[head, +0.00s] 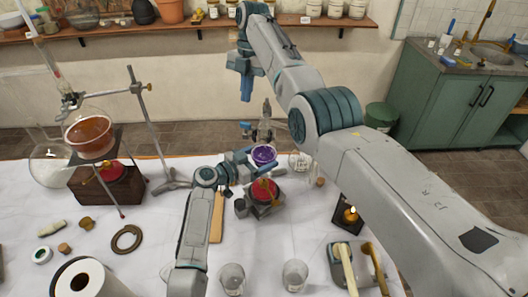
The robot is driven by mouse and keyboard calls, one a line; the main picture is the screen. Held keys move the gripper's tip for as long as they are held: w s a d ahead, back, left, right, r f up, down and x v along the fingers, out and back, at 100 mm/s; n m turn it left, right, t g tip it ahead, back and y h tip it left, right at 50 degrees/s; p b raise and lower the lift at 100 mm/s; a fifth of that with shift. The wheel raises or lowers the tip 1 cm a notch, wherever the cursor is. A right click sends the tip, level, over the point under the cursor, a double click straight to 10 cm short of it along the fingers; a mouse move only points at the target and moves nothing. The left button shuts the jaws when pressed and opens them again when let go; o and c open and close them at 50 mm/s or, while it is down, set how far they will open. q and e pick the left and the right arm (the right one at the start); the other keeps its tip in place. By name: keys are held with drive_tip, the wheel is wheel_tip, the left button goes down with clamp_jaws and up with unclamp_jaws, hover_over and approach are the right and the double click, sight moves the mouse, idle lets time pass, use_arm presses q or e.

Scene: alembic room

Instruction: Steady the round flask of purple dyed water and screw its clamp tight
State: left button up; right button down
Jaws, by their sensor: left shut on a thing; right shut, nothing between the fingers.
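The round flask of purple dyed water (264,155) is just right of the picture's middle, above a small stand with a red burner (264,189). My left gripper (247,165) reaches it from the left, shut at its near left side; the fingertips are partly hidden against the glass.
A lit small lamp (350,214) stands right. Two glass beakers (232,277) are at the front. A paper roll (82,280) is front left.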

drive_tip(key=w+x, duration=0.1)
drive_tip(key=x, duration=0.4)
drive_tip(key=shift+w+d+f, duration=0.25)
drive_tip(key=shift+d+f, duration=0.05)
drive_tip(key=shift+f, duration=0.25)
idle(0.4)
drive_tip(key=shift+s+a, duration=0.1)
drive_tip(key=shift+s, duration=0.5)
idle(0.6)
drive_tip(key=shift+w, duration=0.4)
drive_tip(key=v, duration=0.4)
drive_tip(key=s+v, duration=0.1)
drive_tip(key=shift+a+r, duration=0.2)
drive_tip(key=shift+r, duration=0.35)
